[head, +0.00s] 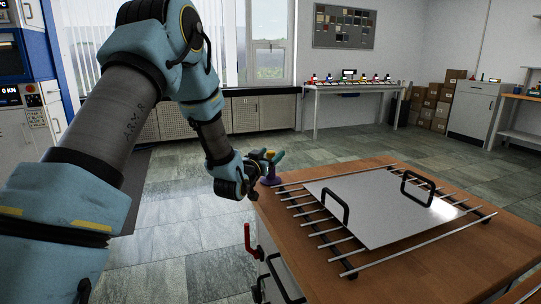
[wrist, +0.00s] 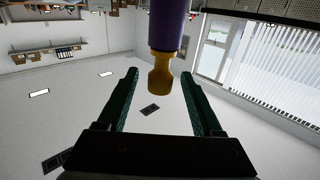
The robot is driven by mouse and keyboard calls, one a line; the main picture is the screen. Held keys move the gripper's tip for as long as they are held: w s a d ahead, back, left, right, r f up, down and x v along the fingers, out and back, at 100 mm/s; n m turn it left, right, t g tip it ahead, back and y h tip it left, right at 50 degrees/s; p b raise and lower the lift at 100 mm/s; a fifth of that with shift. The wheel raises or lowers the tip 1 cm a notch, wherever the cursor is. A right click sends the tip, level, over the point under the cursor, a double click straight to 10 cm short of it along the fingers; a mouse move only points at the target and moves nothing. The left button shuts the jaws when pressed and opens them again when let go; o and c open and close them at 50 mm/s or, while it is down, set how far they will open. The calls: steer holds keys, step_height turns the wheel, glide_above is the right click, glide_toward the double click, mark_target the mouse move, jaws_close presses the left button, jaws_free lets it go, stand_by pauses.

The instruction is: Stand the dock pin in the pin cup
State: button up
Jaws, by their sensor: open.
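In the head view my gripper (head: 272,158) is at the table corner.
The wooden table (head: 450,275) carries a rack of metal rods (head: 345,253) with a white plate (head: 385,212) and two black handles. A red lever (head: 248,238) is on the table's side. Open tiled floor lies left of the table.

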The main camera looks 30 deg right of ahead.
steer(key=b+v, duration=0.2)
steer(key=v, duration=0.8)
steer(key=shift+s+a, duration=0.3)
